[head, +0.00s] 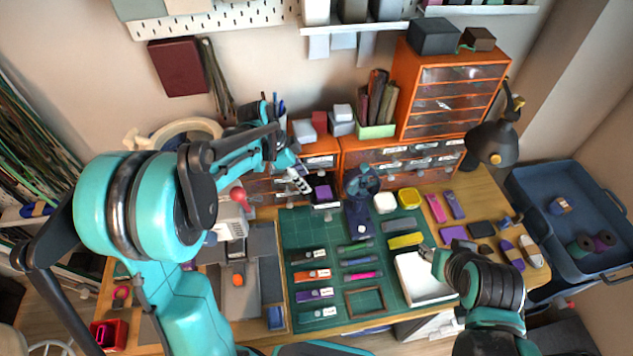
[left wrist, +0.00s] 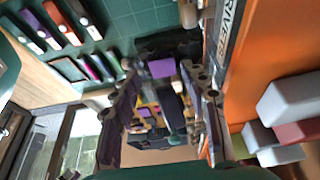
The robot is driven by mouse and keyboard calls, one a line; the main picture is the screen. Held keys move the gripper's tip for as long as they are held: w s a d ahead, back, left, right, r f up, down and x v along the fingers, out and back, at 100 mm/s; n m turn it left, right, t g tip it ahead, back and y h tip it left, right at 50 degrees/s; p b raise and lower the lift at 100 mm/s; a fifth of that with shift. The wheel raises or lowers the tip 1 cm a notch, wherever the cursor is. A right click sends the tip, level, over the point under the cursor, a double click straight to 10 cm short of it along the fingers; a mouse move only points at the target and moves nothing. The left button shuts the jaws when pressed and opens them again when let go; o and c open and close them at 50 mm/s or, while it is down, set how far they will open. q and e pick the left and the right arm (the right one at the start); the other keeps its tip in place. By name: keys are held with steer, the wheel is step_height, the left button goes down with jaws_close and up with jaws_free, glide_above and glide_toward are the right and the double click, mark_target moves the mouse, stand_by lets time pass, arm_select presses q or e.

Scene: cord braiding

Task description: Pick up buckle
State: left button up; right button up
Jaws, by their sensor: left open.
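My left gripper (head: 301,182) is open at the back of the desk, just left of a small black drawer or tray (head: 325,204) with a purple piece (head: 321,191) in it. In the left wrist view the open fingers (left wrist: 163,90) frame a purple piece (left wrist: 162,68) on something black. No contact with the fingers shows. I cannot tell for sure which thing is the buckle; the pieces are small. My right gripper (head: 430,254) is by the white tray (head: 421,290) at the front right; its jaws are too small to read.
The green cutting mat (head: 296,231) holds several cord bundles and a dark stand (head: 357,220). Orange drawers (head: 413,152) stand close behind my left gripper. A grey device (head: 231,220) is at the left, and a blue tray (head: 607,255) at the far right.

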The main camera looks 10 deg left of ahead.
mark_target(318, 192)
arm_select(q)
steer(key=b+x, duration=0.1)
steer(key=x, duration=0.2)
steer(key=shift+d+f, duration=0.1)
steer(key=shift+d, duration=0.15)
steer(key=b+x, duration=0.2)
steer(key=x, duration=0.2)
steer(key=shift+w+d, duration=0.2)
steer(key=shift+d, duration=0.1)
steer(key=c, duration=0.4)
